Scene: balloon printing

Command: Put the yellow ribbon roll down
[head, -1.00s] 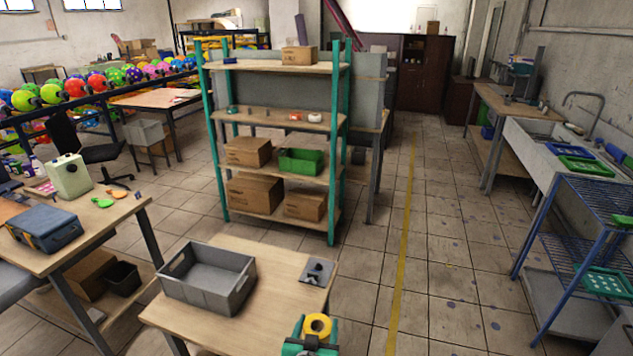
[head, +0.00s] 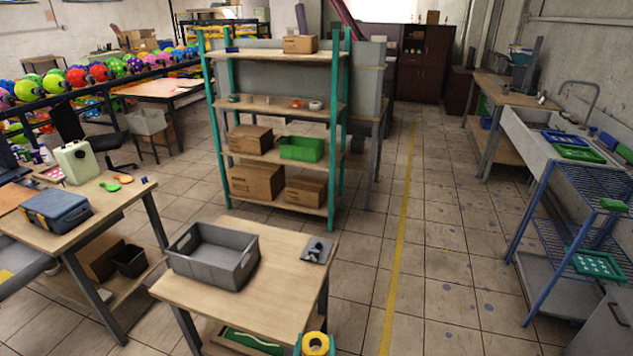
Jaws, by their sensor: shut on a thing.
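The yellow ribbon roll (head: 308,343) shows at the bottom edge of the head view, right of centre. My gripper (head: 316,343), with teal parts on both sides of the roll, is shut on it. The roll is in front of the near right corner of the wooden table (head: 270,290), low in the picture. The lower part of my gripper is cut off by the frame edge. I cannot tell the roll's exact height or whether it touches anything.
A grey crate (head: 222,280) stands on the left of the table. A grey plate with a dark piece (head: 318,250) lies at its back right. A green tray (head: 250,343) sits below the tabletop. The shelf rack (head: 280,108) stands behind. The table's front right is bare.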

